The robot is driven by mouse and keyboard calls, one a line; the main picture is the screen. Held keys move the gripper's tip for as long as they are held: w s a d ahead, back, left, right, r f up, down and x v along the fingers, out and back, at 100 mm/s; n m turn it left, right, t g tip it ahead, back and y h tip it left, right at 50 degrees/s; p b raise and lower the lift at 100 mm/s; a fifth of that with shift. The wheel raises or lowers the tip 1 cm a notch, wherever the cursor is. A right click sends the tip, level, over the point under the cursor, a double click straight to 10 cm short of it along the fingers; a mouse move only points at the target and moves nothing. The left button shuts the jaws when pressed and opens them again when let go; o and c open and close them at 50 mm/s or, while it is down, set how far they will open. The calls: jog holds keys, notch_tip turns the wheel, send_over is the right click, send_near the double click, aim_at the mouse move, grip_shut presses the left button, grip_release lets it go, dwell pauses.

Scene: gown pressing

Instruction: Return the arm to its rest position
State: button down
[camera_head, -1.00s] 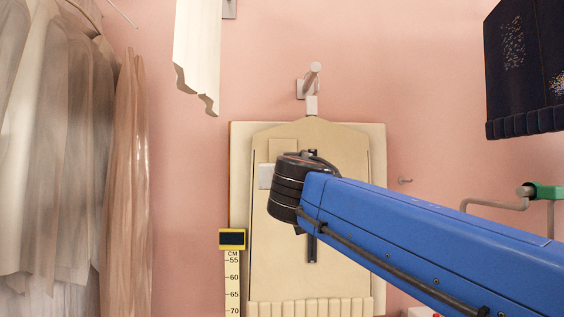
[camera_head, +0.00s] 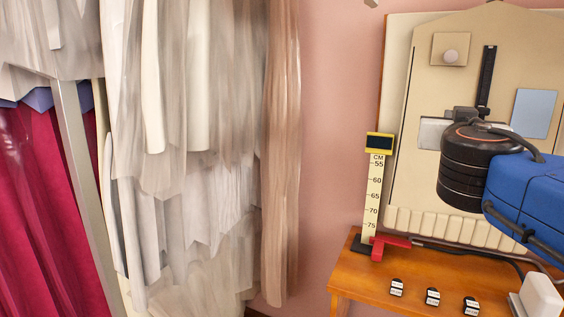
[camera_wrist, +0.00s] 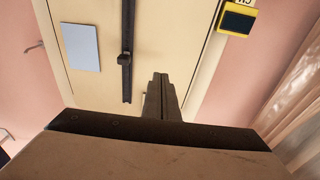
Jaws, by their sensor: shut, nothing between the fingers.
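My gripper (camera_wrist: 161,96) points up into the wrist view, its two dark fingers together with nothing between them. It is in front of the beige upright board. In the head view my blue arm and black wrist come in from the right and cover part of the board. The gripper's fingers are mostly hidden there behind the wrist. I cannot tell from the frames how far the fingers are from the board.
The beige board (camera_head: 424,180) hangs on the pink wall. A yellow-topped ruler (camera_head: 373,185) and several small black-and-white blocks (camera_head: 432,297) stand on a wooden table (camera_head: 390,272). A red item (camera_head: 390,243) lies by the ruler. Pale garments (camera_head: 185,190) hang at left.

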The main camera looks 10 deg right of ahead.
jog(key=s+f+n+g+y, duration=0.15)
jog(key=f+g, duration=0.25)
jog(key=f, duration=0.8)
jog(key=s+f+n+g+y, duration=0.1)
jog(key=s+f+g+y, duration=0.15)
jog(key=f, duration=0.95)
jog(key=s+a+f+n+g+y, duration=0.2)
jog(key=s+a+f+y, duration=0.1)
jog(key=a+f, duration=0.4)
jog(key=s+a+f+n+g+y, duration=0.2)
jog(key=s+a+f, duration=0.3)
jog(key=f, duration=0.4)
jog(key=shift+s+a+g+y, duration=0.35)
jog(key=shift+s+a+y, duration=0.05)
jog(key=shift+a+y, duration=0.5)
jog(key=shift+d, duration=0.1)
